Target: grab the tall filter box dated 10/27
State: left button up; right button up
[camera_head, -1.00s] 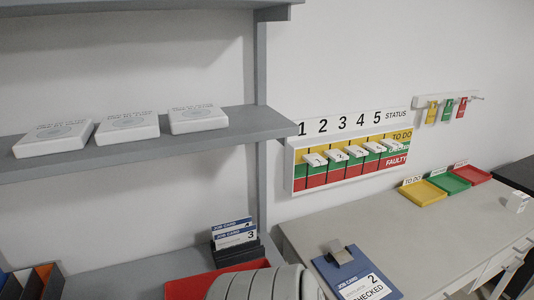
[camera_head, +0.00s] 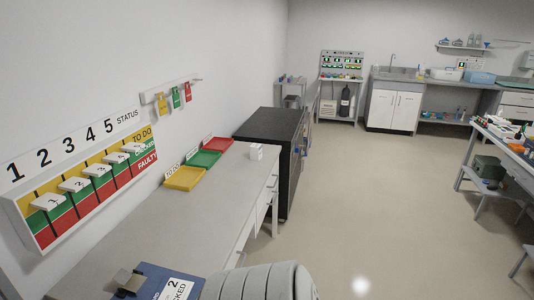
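No box with a readable 10/27 date shows in the head view. A grey ribbed part of mine shows at the bottom edge. Neither of my grippers is in view.
The grey bench (camera_head: 140,235) runs along the left wall. It holds a yellow tray (camera_head: 185,179), green tray (camera_head: 204,159), red tray (camera_head: 218,144) and blue clipboard (camera_head: 150,286). A black cabinet (camera_head: 272,127) stands beyond. The floor (camera_head: 370,200) is open to the right.

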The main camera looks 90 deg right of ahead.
aim_at(256, 149)
jog(key=z, duration=2.7)
jog(key=i+l, duration=0.15)
jog(key=i, duration=0.15)
jog(key=i+l, duration=0.15)
jog(key=i, duration=0.2)
